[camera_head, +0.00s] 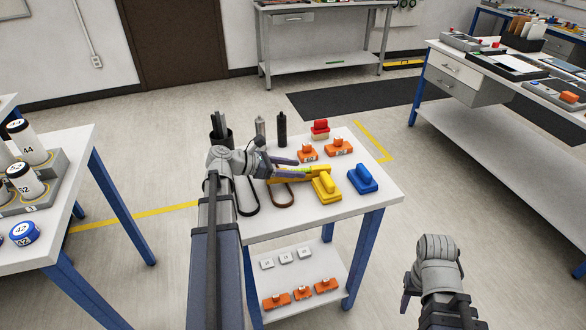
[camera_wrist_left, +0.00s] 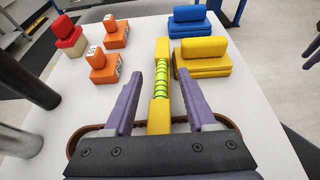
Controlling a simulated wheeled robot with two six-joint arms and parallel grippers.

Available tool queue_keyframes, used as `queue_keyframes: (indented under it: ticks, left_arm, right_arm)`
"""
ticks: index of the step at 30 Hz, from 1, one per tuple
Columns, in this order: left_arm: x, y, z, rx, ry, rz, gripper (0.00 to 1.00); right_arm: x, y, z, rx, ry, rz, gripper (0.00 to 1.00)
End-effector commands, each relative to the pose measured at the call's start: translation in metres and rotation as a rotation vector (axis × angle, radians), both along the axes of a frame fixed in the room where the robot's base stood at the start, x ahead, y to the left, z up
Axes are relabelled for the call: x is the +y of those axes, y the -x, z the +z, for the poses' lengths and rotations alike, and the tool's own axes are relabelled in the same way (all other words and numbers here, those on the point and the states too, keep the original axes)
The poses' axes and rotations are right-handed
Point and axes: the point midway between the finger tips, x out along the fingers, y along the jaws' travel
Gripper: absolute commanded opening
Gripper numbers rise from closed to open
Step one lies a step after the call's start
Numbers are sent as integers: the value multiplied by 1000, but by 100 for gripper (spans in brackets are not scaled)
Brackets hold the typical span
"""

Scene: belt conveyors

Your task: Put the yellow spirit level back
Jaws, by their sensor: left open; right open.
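The yellow spirit level (camera_wrist_left: 162,58), a narrow bar with green vials, lies along the white table top (camera_wrist_left: 245,125). In the left wrist view it runs between the two purple fingers of my left gripper (camera_wrist_left: 159,74), with a gap on each side. In the head view my left gripper (camera_head: 303,168) is low over the table, and the level (camera_head: 291,179) is partly hidden by it. Its near end is hidden by the gripper body in the wrist view. My right gripper (camera_head: 409,291) is open and empty, off the table at the lower right.
A yellow block (camera_head: 326,187) stands close to the level's right, with a blue block (camera_head: 362,180) beyond. Orange pieces (camera_head: 338,146), a red-topped piece (camera_head: 320,129) and dark upright cylinders (camera_head: 282,130) stand behind. A brown loop (camera_head: 283,200) lies in front. The lower shelf (camera_head: 312,272) holds several small parts.

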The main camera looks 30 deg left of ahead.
Motion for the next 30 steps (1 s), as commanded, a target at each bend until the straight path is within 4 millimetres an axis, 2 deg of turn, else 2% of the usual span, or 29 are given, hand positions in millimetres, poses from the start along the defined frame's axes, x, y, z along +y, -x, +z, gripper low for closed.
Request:
queue_keyframes:
  ticks: [5, 18, 24, 30]
  left_arm:
    - [0, 0, 16, 0, 0, 0, 57]
    - [55, 63, 48, 0, 0, 4, 57]
    - [68, 80, 55, 0, 0, 1, 57]
    - [72, 85, 56, 0, 0, 1, 57]
  right_arm:
    - [0, 0, 15, 0, 0, 0, 49]
    - [0, 0, 48, 0, 0, -1, 49]
    - [0, 0, 55, 0, 0, -1, 49]
    - [0, 0, 56, 0, 0, -1, 49]
